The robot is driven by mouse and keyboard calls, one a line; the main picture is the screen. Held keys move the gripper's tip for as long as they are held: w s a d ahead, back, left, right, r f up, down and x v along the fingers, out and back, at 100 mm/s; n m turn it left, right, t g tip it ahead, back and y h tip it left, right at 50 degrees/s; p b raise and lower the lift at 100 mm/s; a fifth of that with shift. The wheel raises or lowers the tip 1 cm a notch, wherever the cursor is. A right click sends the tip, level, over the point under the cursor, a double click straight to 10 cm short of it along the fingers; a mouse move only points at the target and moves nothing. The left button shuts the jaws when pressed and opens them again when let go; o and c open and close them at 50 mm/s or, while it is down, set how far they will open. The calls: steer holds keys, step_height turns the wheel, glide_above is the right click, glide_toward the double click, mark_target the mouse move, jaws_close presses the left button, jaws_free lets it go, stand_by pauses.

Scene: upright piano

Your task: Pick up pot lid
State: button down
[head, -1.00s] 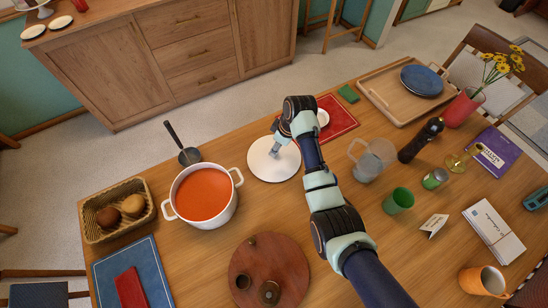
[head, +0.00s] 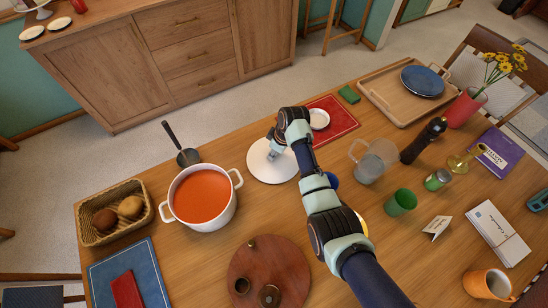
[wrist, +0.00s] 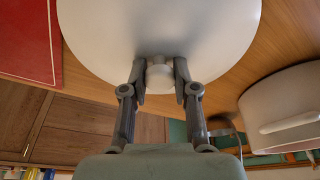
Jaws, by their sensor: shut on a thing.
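The white round pot lid (head: 258,167) is on the table beside the pot, in the middle of the head view. Its pale knob (wrist: 160,76) shows in the wrist view, below the broad white disc (wrist: 160,25). My gripper (head: 274,152) is over the lid, its fingers shut on the knob from both sides; it also shows in the wrist view (wrist: 160,82). The white pot (head: 222,214) with orange-red soup stands open just left of the lid. I cannot tell whether the lid touches the table or is slightly raised.
A black-handled ladle or pan (head: 184,154) lies behind the pot. A bread basket (head: 88,232) is at left. A round wooden board (head: 284,252) is in front. A red mat (head: 340,126) with a white dish (head: 319,119) and a glass jug (head: 368,170) are at right.

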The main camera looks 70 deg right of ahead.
step_height(320, 180, up, 20)
steer(key=p, duration=0.3)
steer(key=shift+p, duration=0.35)
